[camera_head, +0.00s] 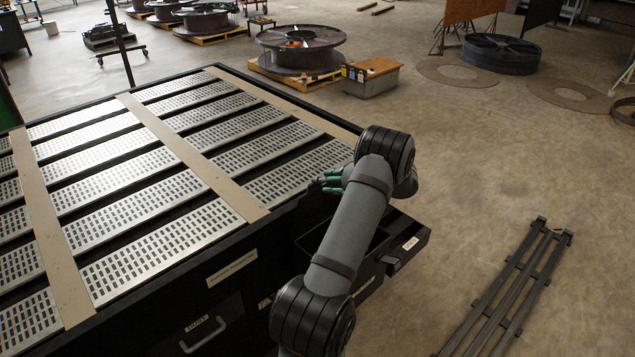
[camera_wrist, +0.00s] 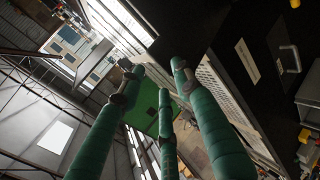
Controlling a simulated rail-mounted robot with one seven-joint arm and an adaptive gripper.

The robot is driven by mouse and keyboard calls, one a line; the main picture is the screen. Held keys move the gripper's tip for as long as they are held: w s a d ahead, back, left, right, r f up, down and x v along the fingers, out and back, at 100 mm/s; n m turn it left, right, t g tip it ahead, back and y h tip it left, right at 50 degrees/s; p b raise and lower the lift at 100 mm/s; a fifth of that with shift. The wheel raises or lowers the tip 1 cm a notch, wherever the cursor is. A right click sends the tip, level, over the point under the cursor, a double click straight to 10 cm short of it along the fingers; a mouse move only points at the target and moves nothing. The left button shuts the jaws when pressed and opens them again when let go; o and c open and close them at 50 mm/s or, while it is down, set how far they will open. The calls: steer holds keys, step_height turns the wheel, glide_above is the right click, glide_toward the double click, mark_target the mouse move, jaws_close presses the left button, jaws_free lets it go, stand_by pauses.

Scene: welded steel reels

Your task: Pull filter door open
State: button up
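A black steel table (camera_head: 238,297) has several labelled fronts on its near side. One closed front has a grey handle (camera_head: 203,334) with a small label above it; I cannot tell for sure whether this is the filter door. At the right end, a black drawer (camera_head: 405,251) with a label stands pulled out, partly behind my arm. My gripper (camera_head: 327,183) shows green fingers beside the table's right edge, well away from the handle. In the wrist view my gripper (camera_wrist: 157,80) has its fingers apart with nothing between them. A grey handle (camera_wrist: 291,59) shows at the upper right.
Perforated metal slats (camera_head: 160,242) cover the tabletop. A dark slatted rack (camera_head: 515,285) lies on the floor at the right. A small crate (camera_head: 371,80) and a large reel (camera_head: 301,48) on a pallet stand behind. Open concrete floor lies right of the table.

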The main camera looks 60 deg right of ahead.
steer(key=v, duration=0.6)
steer(key=shift+s+r, duration=0.2)
steer(key=shift+r, duration=0.05)
steer(key=shift+w+d+f, duration=0.1)
steer(key=shift+w, duration=0.05)
steer(key=x, duration=1)
steer(key=shift+f, duration=0.1)
steer(key=v, duration=1.1)
steer(key=x, duration=0.6)
steer(key=shift+w+d+f, duration=0.15)
steer(key=shift+w, duration=0.2)
steer(key=shift+w, duration=0.15)
